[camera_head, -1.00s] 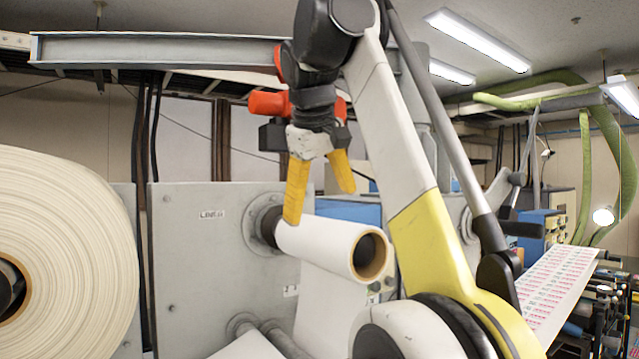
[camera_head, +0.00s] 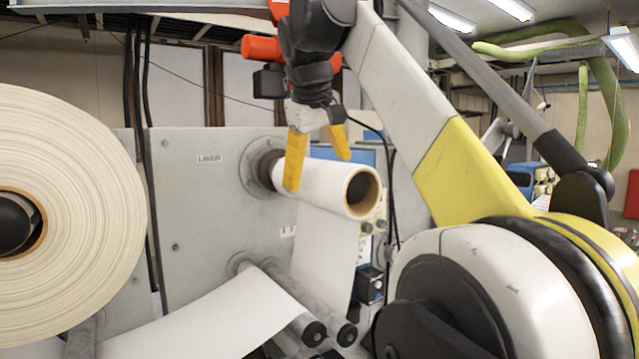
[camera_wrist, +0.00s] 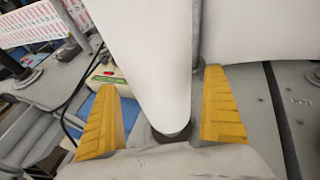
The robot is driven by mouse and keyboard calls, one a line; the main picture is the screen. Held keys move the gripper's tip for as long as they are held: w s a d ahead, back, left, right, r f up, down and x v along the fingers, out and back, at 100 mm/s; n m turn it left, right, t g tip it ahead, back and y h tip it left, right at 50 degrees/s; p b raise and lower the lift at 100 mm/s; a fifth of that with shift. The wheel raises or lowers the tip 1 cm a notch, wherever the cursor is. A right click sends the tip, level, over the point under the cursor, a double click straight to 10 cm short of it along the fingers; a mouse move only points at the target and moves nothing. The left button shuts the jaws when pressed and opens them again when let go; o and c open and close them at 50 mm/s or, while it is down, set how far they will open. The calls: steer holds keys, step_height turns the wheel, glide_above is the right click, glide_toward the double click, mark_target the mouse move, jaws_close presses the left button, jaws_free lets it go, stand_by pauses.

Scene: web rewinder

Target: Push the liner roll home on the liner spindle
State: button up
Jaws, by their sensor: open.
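The liner roll (camera_head: 325,184) is a white roll with a brown cardboard core, on the liner spindle that sticks out from the grey machine panel (camera_head: 205,215). Its core's open end faces right, toward the head camera. A dark collar (camera_head: 267,170) shows between the roll's inner end and the panel flange. My gripper (camera_head: 318,172) is open above the roll near its inner end. One yellow finger hangs over the near side, the other on the far side. In the wrist view the white roll (camera_wrist: 152,70) lies between the open fingers (camera_wrist: 160,82); I cannot tell contact.
A large cream roll (camera_head: 70,215) stands at the left. White web hangs below the liner roll and runs over grey guide rollers (camera_head: 300,318). A small dark box (camera_head: 369,284) sits at the panel's right edge. Black cables hang at the left.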

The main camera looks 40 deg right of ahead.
steer(key=x, duration=0.3)
steer(key=shift+w+d+r, duration=0.2)
steer(key=shift+w, duration=0.05)
steer(key=shift+s+a+f, duration=0.15)
steer(key=shift+s+f, duration=0.05)
steer(key=shift+f, duration=0.2)
steer(key=shift+w+d+f, duration=0.1)
steer(key=shift+w+d, duration=0.1)
steer(key=shift+a, duration=0.1)
steer(key=c, duration=1.3)
